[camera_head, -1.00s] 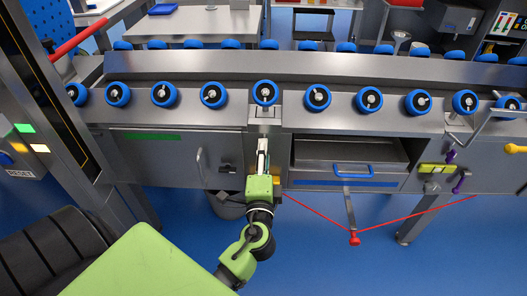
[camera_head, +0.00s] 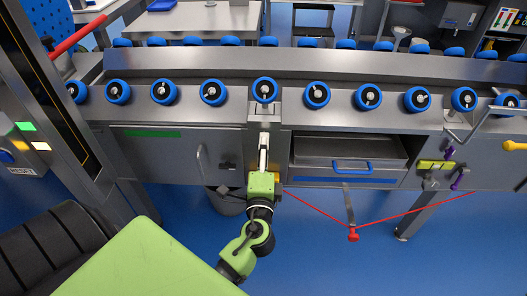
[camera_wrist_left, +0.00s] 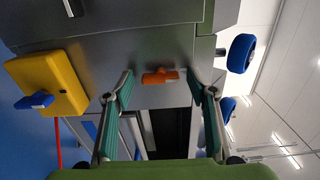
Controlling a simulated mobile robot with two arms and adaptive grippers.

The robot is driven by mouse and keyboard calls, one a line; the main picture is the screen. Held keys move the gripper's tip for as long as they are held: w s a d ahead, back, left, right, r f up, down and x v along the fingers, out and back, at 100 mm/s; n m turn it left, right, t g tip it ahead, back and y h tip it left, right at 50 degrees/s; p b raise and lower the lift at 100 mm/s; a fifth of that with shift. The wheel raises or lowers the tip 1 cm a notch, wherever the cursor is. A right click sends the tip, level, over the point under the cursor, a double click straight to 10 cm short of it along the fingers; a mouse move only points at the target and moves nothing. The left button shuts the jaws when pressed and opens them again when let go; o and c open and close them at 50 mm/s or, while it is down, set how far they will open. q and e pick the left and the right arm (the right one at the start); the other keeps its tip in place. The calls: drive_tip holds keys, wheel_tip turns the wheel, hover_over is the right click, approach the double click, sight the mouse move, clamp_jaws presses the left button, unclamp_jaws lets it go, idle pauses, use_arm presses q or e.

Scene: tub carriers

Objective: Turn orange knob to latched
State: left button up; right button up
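The orange knob (camera_wrist_left: 160,77) shows in the left wrist view as a small bar on a grey metal face. My left gripper (camera_wrist_left: 160,86) is open, with one teal-padded finger on each side of the knob and a visible gap to both. Whether the fingertips reach as deep as the knob cannot be told. In the head view my left gripper (camera_head: 263,145) is in front of the conveyor's metal front, below a blue wheel, and the knob is hidden there. My right gripper is not in view.
A yellow box with a blue lever (camera_wrist_left: 50,85) is close on the left in the wrist view. Blue wheels (camera_head: 264,90) line the conveyor (camera_head: 190,130). A drawer with a blue handle (camera_head: 352,168) and a red-tipped lever (camera_head: 352,234) are right of my gripper.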

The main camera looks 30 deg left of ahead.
use_arm(q)
drive_tip(key=v, duration=1.2)
idle(0.4)
